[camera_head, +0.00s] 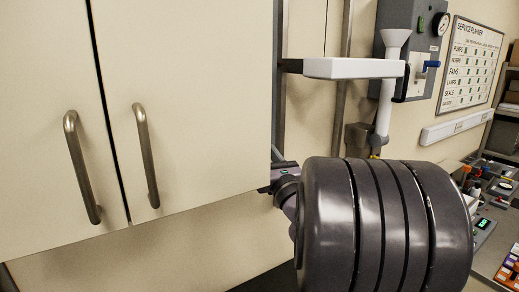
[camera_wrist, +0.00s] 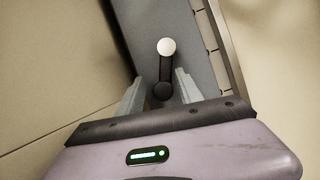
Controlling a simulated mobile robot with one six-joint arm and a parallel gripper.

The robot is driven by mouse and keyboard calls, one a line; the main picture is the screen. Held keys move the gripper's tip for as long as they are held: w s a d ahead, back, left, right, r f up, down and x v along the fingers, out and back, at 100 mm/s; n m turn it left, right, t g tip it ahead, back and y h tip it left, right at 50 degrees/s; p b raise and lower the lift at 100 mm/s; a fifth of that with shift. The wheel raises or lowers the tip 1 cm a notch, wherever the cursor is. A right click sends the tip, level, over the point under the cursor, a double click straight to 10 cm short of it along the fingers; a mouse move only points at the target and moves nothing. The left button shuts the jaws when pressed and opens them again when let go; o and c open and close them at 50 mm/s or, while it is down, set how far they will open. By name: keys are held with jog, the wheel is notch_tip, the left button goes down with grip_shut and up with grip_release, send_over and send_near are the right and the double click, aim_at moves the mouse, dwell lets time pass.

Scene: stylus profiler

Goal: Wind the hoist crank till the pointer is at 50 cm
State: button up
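The crank (camera_wrist: 165,68) shows in the wrist view as a short dark arm with a pale round knob (camera_wrist: 167,47) at its upper end and a dark round hub (camera_wrist: 163,91) at its lower end. It sits in front of a grey panel (camera_wrist: 140,22). My gripper (camera_wrist: 158,82) has its two grey fingers spread apart, one on each side of the hub end; I see no contact, and the depth between them is unclear. The knob lies beyond the fingertips. In the head view the crank and fingers are hidden behind the cabinet and my arm. I cannot make out a pointer or centimetre scale.
A cream cabinet (camera_head: 195,70) with two bar handles fills the left of the head view, close to my arm. A white slab (camera_head: 352,68) juts out above my arm. A grey wall box (camera_head: 409,45) with a gauge and a cluttered bench (camera_head: 487,245) are at right.

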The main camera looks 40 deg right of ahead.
jog(key=shift+s+d+f, duration=0.1)
jog(key=shift+s+f, duration=0.15)
jog(key=shift+s, duration=0.15)
jog(key=b+v, duration=0.5)
jog(key=v, duration=1.1)
jog(key=shift+s, duration=0.3)
